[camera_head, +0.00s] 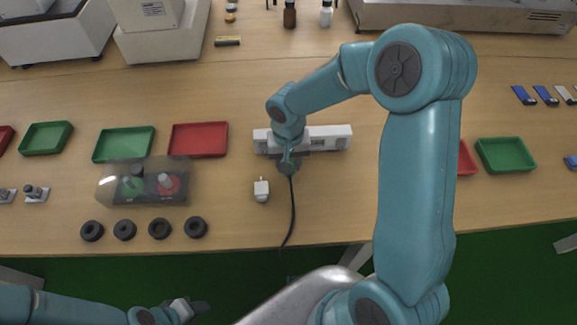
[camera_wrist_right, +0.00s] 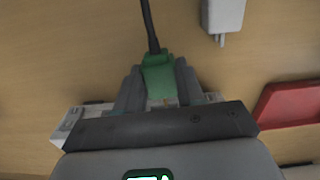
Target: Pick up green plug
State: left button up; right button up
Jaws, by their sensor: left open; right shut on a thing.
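The green plug (camera_wrist_right: 158,75) is between the two fingers of my right gripper (camera_wrist_right: 160,85) in the right wrist view, with its black cable running away from it. In the head view my right gripper (camera_head: 288,160) is at the front edge of the white power strip (camera_head: 333,136), and the black cable (camera_head: 292,215) hangs toward the table's front edge. The gripper and arm hide part of the strip. Whether the plug touches the strip or table, I cannot tell. My left gripper (camera_head: 187,309) is open and empty at the bottom left, off the table.
A white adapter (camera_head: 261,190) lies left of the cable. Red (camera_head: 199,140) and green (camera_head: 124,144) trays stand further left. A clear-covered box (camera_head: 143,183) with green and red buttons and several black rings (camera_head: 195,227) are at the front left. The table right of the cable is clear.

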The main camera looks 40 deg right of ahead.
notch_tip(320, 180, up, 17)
jog(key=shift+p, duration=0.45)
